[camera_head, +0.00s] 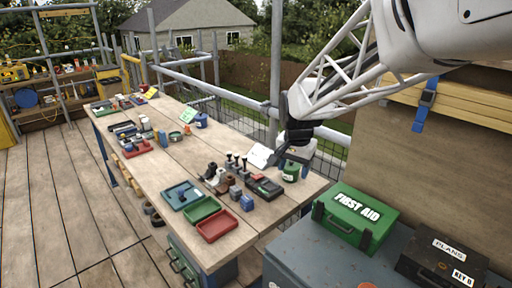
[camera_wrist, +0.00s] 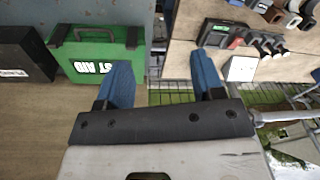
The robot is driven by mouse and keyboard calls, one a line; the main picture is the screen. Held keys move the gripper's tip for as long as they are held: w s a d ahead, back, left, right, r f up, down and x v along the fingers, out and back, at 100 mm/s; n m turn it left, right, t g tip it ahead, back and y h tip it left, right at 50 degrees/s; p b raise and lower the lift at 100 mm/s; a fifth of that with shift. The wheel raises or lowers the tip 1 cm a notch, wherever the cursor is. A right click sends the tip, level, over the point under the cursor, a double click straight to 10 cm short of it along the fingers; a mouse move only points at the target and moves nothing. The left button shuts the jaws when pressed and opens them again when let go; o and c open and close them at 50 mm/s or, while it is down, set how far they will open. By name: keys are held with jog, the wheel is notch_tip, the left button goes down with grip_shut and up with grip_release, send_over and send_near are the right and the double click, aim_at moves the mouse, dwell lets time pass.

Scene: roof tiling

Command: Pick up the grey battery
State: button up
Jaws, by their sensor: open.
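No thing that I can tell for certain is the grey battery shows. Two small blue-grey blocks, a left one (camera_head: 235,192) and a right one (camera_head: 247,203), stand on the workbench (camera_head: 160,178) beside a dark charger-like device (camera_head: 264,188). The device also shows in the wrist view (camera_wrist: 220,34), with a green screen and a red part. My gripper (camera_wrist: 163,75) is open, with two blue fingers apart and nothing between them. In the head view it hangs above the near right end of the bench, its fingers hard to make out.
Blue, green and red trays (camera_head: 218,225) lie at the bench's near edge. Several dark and brown items stand behind them. A green first aid box (camera_head: 357,215) and a black case (camera_head: 440,262) sit on a grey surface to the right. Metal railing (camera_head: 330,150) runs behind the bench.

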jog(key=w+a+f+m, duration=0.2)
jog(key=w+a+f, duration=0.55)
jog(key=w, duration=0.35)
jog(key=m+g, duration=0.1)
jog(key=m, duration=0.1)
send_over(236, 188)
jog(key=f, duration=1.1)
jog(key=shift+d+f, duration=0.2)
jog(key=shift+f, duration=0.2)
jog(key=shift+a+f+m, duration=0.15)
jog(key=shift+f+m, duration=0.05)
jog(key=shift+m, duration=0.1)
jog(key=shift+f, duration=1.25)
jog(key=shift+w+a+f, duration=0.1)
jog(key=shift+f, duration=2.55)
